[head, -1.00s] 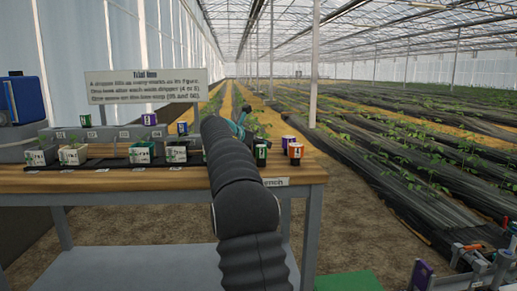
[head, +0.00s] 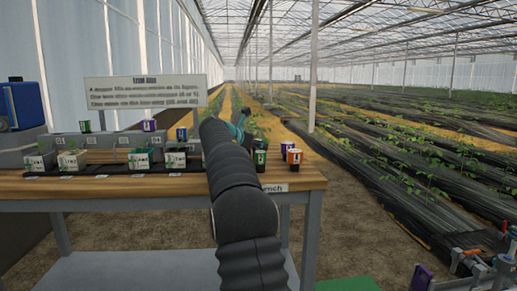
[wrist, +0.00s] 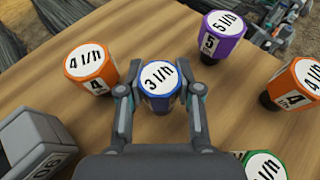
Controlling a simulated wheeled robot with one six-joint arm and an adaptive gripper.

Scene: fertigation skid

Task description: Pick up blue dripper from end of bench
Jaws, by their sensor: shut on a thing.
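The blue dripper (wrist: 158,78), its white top marked "3 l/h", stands between the fingers of my gripper (wrist: 159,92) in the wrist view. One finger is on its left side and one on its right, and the jaws are shut on it. The dripper is upright over the wooden bench top (wrist: 120,127); I cannot tell whether it still touches the wood. In the head view my arm hides it, and only a teal part of my gripper (head: 241,120) shows past the arm.
Orange "4 l/h" drippers stand at left (wrist: 90,68) and right (wrist: 297,84). A purple "5 l/h" dripper (wrist: 221,37) is behind right, a green one (wrist: 262,165) in front right. A grey block (wrist: 36,145) is at left. Planters (head: 140,162) line the bench.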

